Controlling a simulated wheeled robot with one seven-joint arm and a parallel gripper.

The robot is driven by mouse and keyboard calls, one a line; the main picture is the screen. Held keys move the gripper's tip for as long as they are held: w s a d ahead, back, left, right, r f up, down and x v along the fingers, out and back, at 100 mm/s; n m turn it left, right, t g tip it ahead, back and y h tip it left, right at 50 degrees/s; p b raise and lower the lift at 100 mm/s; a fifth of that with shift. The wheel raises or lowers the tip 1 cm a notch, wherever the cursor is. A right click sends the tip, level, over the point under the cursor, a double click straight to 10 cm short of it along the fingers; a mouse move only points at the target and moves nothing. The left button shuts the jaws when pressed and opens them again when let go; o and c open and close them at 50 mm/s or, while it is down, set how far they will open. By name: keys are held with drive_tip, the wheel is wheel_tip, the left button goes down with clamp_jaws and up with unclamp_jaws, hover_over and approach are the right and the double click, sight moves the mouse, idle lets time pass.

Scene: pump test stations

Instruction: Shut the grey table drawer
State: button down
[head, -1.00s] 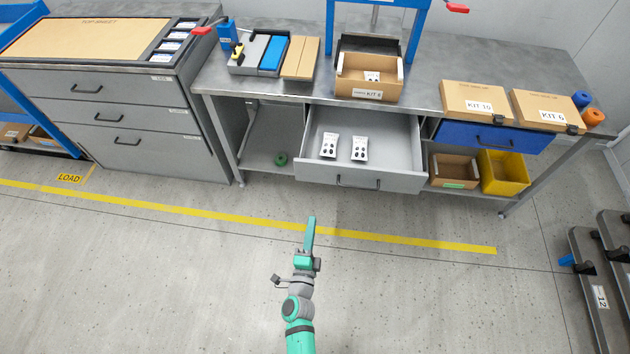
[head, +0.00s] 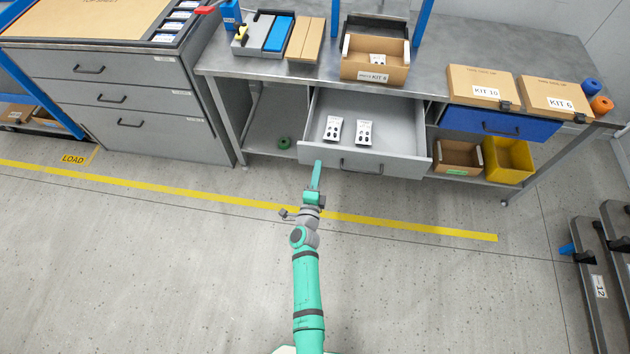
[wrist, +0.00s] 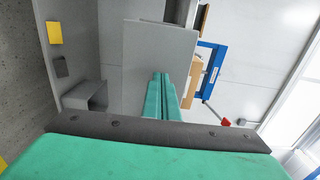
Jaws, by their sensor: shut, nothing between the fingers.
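The grey table drawer (head: 400,163) stands pulled out under the metal workbench in the head view. Two white packets with dark spots (head: 364,132) lie inside it, and a dark handle is on its front. My gripper (head: 318,163) is shut and empty, at the left part of the drawer front, left of the handle. In the wrist view the closed green fingers (wrist: 160,78) point at a grey panel (wrist: 150,50) that looks like the drawer front. I cannot tell whether the fingertips touch it.
A blue drawer (head: 498,122) sits shut to the right, above a brown box (head: 459,158) and a yellow bin (head: 508,160). A grey cabinet (head: 130,125) stands left. The floor in front is clear, crossed by a yellow line.

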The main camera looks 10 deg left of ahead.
drive_tip(key=shift+w, duration=1.15)
